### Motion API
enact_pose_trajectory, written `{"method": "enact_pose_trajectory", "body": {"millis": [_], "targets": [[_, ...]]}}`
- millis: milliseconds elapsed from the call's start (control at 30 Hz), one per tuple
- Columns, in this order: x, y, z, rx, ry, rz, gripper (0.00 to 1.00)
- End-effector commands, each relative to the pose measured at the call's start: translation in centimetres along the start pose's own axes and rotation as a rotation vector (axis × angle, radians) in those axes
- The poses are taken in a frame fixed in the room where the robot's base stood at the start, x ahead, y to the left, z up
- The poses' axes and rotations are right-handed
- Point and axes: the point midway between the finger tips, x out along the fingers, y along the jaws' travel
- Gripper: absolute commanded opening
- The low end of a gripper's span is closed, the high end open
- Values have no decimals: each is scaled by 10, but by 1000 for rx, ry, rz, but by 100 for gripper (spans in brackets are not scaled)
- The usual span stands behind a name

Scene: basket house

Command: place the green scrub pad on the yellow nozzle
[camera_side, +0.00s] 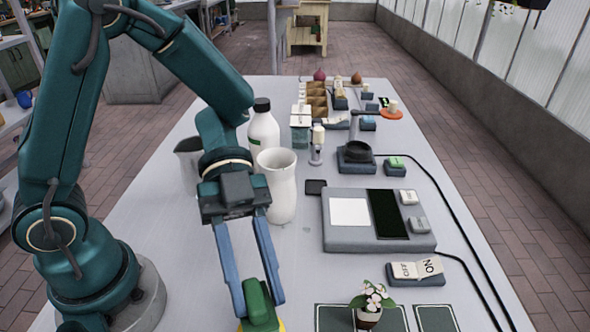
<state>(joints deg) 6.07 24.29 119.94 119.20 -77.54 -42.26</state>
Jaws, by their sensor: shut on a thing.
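My gripper (259,300) points down at the near edge of the table, with its two blue fingers shut on the green scrub pad (259,308). The pad stands upright between the fingertips. Just below it, a bit of yellow (281,325) shows at the bottom edge of the picture; it looks like the yellow nozzle. Most of the yellow thing is cut off by the frame or hidden behind the pad. I cannot tell whether the pad touches it or hangs just above it.
A potted flower (369,305) stands right of my gripper among dark green panels (434,318). Beyond are a rocker switch (415,269), a grey device with two panels (340,238), a white cup (281,200) and a white bottle (263,133). The table between gripper and device is clear.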

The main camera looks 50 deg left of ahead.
Motion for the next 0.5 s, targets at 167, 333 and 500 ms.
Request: {"method": "enact_pose_trajectory", "body": {"millis": [167,333,500], "targets": [[10,-2,19,-8,1,2,0],[16,-4,32,-3,1,0,0],[17,-4,34,-1,0,-1,0]]}}
